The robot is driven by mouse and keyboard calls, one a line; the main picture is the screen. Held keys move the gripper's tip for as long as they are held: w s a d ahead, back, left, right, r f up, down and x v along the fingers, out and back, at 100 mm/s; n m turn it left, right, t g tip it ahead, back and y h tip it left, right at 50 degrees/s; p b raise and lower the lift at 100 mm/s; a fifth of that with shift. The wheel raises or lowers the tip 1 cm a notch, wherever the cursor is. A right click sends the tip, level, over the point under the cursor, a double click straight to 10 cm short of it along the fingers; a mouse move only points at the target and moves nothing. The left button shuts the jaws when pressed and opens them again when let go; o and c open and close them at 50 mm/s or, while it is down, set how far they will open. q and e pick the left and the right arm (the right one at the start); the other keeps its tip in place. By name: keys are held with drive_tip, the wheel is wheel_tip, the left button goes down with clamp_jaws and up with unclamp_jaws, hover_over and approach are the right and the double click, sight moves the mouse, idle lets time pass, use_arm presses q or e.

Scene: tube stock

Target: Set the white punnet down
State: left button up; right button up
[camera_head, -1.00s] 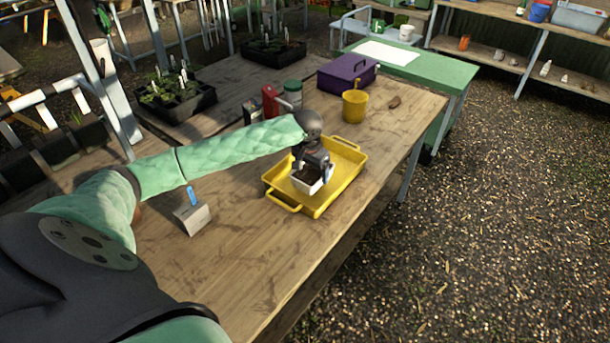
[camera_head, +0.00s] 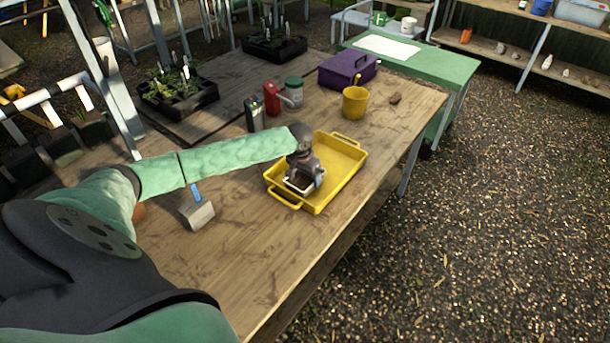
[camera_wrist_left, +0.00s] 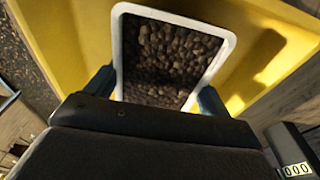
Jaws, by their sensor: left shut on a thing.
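The white punnet (camera_head: 291,184), filled with brown soil or pebbles, is at the near left part of the yellow tray (camera_head: 345,165). My left gripper (camera_head: 302,178) is above it, its fingers shut on the punnet's two sides. In the left wrist view the punnet (camera_wrist_left: 118,50) shows its white rim and dark lumpy filling, with a blue-grey finger on each side. The yellow tray (camera_wrist_left: 75,30) lies beneath and around it. Whether the punnet's base touches the tray floor cannot be told. My right gripper is not in view.
A yellow bucket (camera_head: 355,103), a purple box (camera_head: 347,71), a red container (camera_head: 271,98) and a green-lidded jar (camera_head: 293,91) stand behind the tray. A grey block with a blue tag (camera_head: 198,215) is left. The wooden table's (camera_head: 240,255) front is clear.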

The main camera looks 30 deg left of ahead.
sight(302, 178)
use_arm(q)
drive_tip(key=o, duration=1.1)
drive_tip(key=shift+f, duration=0.1)
drive_tip(key=shift+c, duration=0.2)
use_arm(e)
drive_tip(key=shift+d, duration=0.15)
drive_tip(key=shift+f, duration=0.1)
use_arm(q)
drive_tip(key=shift+r, duration=0.4)
wheel_tip(302, 178, up, 11)
drive_tip(key=s+b, duration=0.1)
drive_tip(key=b, duration=0.2)
drive_tip(key=shift+s+r, duration=0.2)
drive_tip(key=shift+s, duration=0.2)
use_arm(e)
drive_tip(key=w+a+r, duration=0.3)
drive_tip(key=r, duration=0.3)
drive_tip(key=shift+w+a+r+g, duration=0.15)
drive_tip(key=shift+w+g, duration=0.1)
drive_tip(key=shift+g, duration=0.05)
use_arm(q)
drive_tip(key=shift+a, duration=0.1)
